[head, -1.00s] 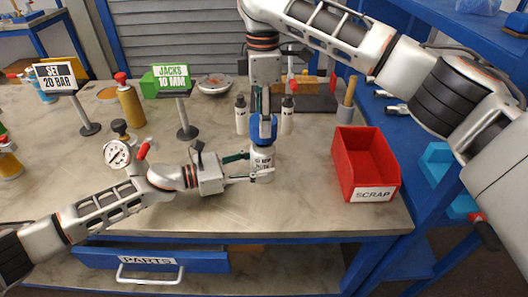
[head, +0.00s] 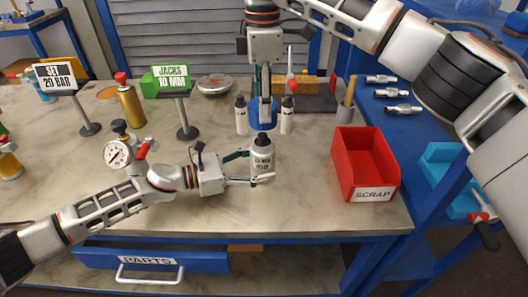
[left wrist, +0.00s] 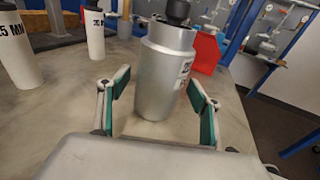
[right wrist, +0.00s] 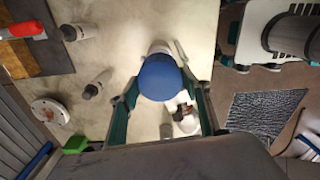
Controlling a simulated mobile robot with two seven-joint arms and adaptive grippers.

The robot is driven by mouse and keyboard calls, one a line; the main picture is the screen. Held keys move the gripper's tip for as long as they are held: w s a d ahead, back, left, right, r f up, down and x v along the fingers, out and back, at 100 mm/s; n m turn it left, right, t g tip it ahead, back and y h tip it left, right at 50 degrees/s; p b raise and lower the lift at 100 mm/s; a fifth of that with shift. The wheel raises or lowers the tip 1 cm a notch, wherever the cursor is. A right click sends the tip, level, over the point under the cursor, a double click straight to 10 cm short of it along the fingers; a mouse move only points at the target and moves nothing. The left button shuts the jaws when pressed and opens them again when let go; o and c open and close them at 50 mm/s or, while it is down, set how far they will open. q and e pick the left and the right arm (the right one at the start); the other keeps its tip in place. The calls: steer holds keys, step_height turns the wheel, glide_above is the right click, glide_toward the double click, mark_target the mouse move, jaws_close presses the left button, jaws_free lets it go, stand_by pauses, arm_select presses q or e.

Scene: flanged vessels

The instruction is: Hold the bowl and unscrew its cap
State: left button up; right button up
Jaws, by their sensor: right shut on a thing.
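The bowl is a silver-grey cylinder (head: 262,158) with a printed label, upright on the bench. In the left wrist view the bowl (left wrist: 163,75) shows a dark neck on top. The blue cap (head: 263,117) is above the bowl, apart from it. My right gripper (head: 264,100) points down and is shut on the cap, which also shows in the right wrist view (right wrist: 159,78). My left gripper (head: 255,180) is low at the bowl, its fingers (left wrist: 162,92) open on either side of it, with a gap visible at the left finger.
Two white bottles (head: 241,116) (head: 287,115) stand just behind the bowl. A red scrap bin (head: 364,165) is to the right. A pressure gauge (head: 118,153) and a sign stand (head: 186,120) are to the left. The bench front right of the bowl is clear.

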arm_select(q)
steer(key=shift+a, duration=0.1)
steer(key=v, duration=1.1)
steer(key=shift+s+a+r, duration=0.1)
steer(key=shift+s+a, duration=0.05)
steer(key=shift+a, duration=0.2)
steer(key=shift+s, duration=0.1)
